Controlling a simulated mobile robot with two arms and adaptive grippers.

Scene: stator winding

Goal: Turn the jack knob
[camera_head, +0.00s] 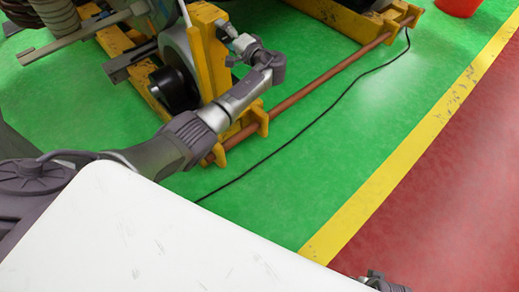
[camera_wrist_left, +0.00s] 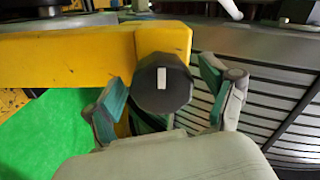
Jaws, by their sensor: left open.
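The jack knob (camera_wrist_left: 163,82) is a dark, many-sided knob with a white mark on its face. In the left wrist view it sits at the end of a yellow beam (camera_wrist_left: 90,57). My left gripper (camera_wrist_left: 160,86) is open, with one green-padded finger on each side of the knob. Gaps show between the fingers and the knob, so it is not gripped. A small grey part of my right arm (camera_head: 382,282) shows at the bottom edge.
A white surface (camera_head: 150,240) fills the lower left. A brown rod (camera_head: 320,83) runs along the yellow frame, and a black cable (camera_head: 300,130) lies on the green floor. A red bucket (camera_head: 458,6) stands at the upper right. Green floor right of the frame is mostly clear.

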